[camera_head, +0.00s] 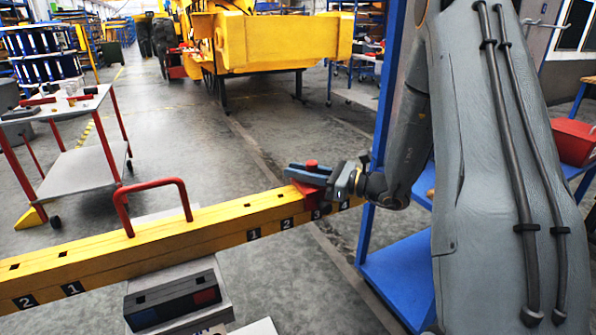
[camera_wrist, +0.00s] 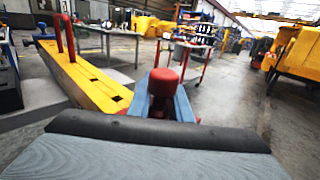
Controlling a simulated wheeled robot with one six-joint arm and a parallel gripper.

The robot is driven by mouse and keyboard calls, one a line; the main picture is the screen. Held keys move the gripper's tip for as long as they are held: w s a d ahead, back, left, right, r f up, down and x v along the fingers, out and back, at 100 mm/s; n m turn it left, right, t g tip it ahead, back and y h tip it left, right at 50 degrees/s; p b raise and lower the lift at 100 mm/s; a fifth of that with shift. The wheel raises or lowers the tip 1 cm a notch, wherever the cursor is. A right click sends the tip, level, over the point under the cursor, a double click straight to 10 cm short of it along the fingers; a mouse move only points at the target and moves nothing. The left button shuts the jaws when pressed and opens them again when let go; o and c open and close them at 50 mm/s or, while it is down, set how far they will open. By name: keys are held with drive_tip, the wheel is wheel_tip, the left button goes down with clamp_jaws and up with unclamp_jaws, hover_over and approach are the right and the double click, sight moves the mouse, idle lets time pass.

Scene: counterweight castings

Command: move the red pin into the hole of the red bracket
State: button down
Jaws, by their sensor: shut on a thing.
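The red pin (camera_head: 311,164) shows its round knob above my gripper (camera_head: 308,174) in the head view. My gripper is shut on the pin. In the wrist view the knob (camera_wrist: 163,82) stands upright between the blue fingers, with a darker red part below it. The red bracket (camera_head: 308,190) sits on the yellow beam (camera_head: 215,216) close to the number 3, directly under my gripper. The gripper hides the bracket's hole and the pin's lower end, so I cannot tell whether the pin is in the hole.
A red handle (camera_head: 152,184) arches above the beam, left of my gripper. The beam has several dark holes and number plates. A red-legged cart (camera_head: 73,165) stands at the left, a blue shelf unit (camera_head: 400,262) at the right. A yellow machine (camera_head: 275,42) is farther back, with open floor between.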

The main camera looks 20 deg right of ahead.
drive_tip(key=c, duration=1.5)
unclamp_jaws()
drive_tip(key=shift+f, duration=0.1)
drive_tip(key=shift+c, duration=0.2)
drive_tip(key=b+v, duration=0.1)
drive_tip(key=v, duration=0.6)
drive_tip(key=shift+s+d, duration=0.3)
